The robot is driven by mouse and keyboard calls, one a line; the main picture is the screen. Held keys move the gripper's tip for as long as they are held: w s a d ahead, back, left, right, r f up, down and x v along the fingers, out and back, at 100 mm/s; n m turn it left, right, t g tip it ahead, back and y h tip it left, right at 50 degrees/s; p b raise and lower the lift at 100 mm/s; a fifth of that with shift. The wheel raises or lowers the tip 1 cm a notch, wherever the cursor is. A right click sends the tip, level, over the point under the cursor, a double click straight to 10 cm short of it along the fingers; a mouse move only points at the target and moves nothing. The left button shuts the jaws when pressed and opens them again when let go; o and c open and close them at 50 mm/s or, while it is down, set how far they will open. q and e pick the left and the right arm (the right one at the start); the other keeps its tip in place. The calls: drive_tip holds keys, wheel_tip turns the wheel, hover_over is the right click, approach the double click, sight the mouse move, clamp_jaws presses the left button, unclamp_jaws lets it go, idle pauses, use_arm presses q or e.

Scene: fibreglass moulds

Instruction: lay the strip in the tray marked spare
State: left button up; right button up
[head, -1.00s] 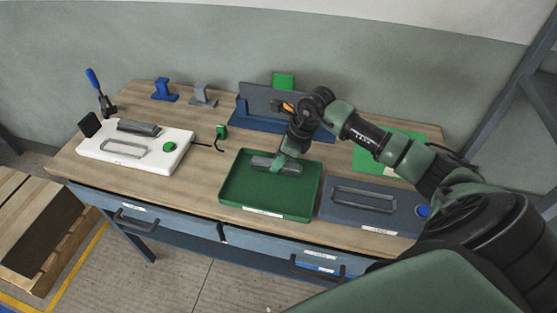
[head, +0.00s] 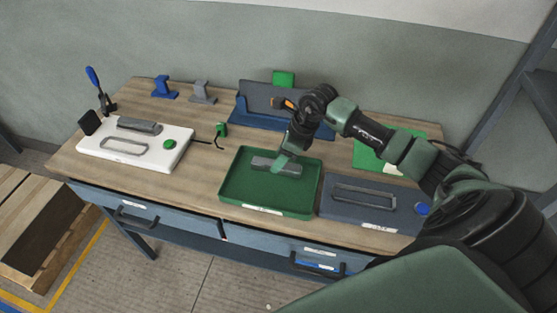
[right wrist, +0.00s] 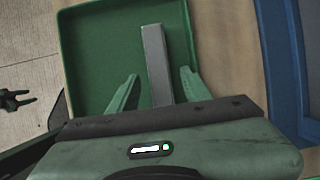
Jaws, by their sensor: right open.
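The strip, a flat grey bar, lies on the floor of the green tray (head: 240,199), in its upper middle; the strip also shows in the right wrist view (right wrist: 155,58). The label on the tray's front is too small to read. My right gripper (head: 285,166) is over the tray. In the right wrist view its green fingers (right wrist: 158,88) stand apart, one on each side of the strip with gaps, not clamping it. A small dark pronged shape (right wrist: 14,100) at that view's left edge may be my left gripper; I cannot tell its state.
A white board (head: 92,150) with a grey frame, a dark grey block and a green knob is at left. A blue stand (head: 262,124) is behind.

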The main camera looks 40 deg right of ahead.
drive_tip(key=b+v, duration=0.2)
drive_tip(key=v, duration=0.8)
drive_tip(key=shift+r, duration=0.35)
